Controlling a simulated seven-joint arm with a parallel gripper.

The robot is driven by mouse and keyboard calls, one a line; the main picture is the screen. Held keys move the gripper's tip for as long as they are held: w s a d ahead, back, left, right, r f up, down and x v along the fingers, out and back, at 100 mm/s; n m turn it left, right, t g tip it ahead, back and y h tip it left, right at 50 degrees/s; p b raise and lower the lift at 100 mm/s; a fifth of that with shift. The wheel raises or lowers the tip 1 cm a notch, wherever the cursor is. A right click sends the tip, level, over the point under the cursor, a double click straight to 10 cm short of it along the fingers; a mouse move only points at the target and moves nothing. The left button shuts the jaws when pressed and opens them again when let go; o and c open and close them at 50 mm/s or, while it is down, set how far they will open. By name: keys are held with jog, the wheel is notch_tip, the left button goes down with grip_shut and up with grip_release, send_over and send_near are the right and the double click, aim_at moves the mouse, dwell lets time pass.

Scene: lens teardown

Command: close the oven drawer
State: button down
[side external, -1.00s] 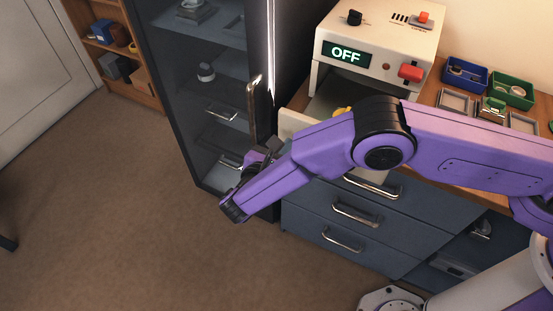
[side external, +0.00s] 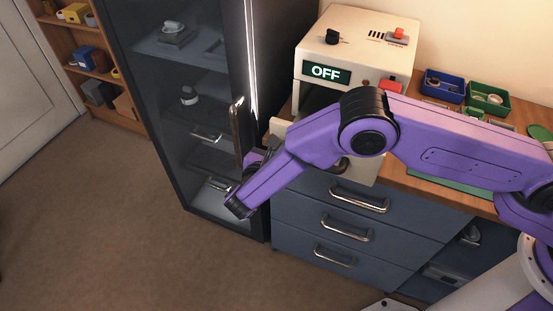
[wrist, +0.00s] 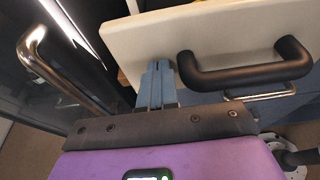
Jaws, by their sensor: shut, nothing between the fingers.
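The oven (side external: 355,40) is a cream box on the counter with an OFF display. Its drawer stands pulled out; its cream front panel (side external: 366,172) is partly hidden behind my purple arm. In the wrist view the drawer front (wrist: 215,32) spans the top, with its black bar handle (wrist: 245,76) at the right. My gripper (wrist: 158,66) is shut and empty, its blue fingers close to the panel's lower edge, left of the handle. I cannot tell whether they touch it. In the side view the fingers are mostly hidden behind my wrist.
A dark glass-doored cabinet with an upright metal handle (side external: 237,128) stands close left of my gripper. Blue drawers with metal handles (side external: 345,228) lie below the counter. Blue (side external: 443,85) and green (side external: 488,98) bins sit on the counter. The floor in front is clear.

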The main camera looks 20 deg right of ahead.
jog(key=w+d, duration=1.1)
jog(key=shift+d, duration=0.15)
jog(key=f+v, duration=0.1)
jog(key=v, duration=1.4)
jog(key=shift+a, duration=0.25)
jog(key=s+d+r+m+g+y, duration=0.1)
jog(key=s+d+r+m+g, duration=0.1)
jog(key=s+d+r, duration=0.1)
jog(key=s+d+r+m+g+y, duration=0.1)
jog(key=s+d+r+m+g, duration=0.1)
jog(key=d, duration=0.4)
jog(key=s+d+r+m+g+y, duration=0.2)
jog(key=s+d+r+m, duration=0.1)
jog(key=s+d+r, duration=0.1)
jog(key=shift+s+d+r, duration=0.15)
jog(key=shift+s+d, duration=0.55)
jog(key=shift+s, duration=0.05)
jog(key=s+d+r+m+g+y, duration=0.1)
jog(key=s+d+m+g+y, duration=0.1)
jog(key=s+d, duration=0.4)
jog(key=s+d+r+m+g+y, duration=0.2)
jog(key=s+d+m+y, duration=0.2)
jog(key=s, duration=1)
jog(key=d+m, duration=0.1)
jog(key=d, duration=0.2)
jog(key=shift+s+d+y, duration=0.15)
jog(key=shift+d+y, duration=0.05)
jog(key=shift+y, duration=0.2)
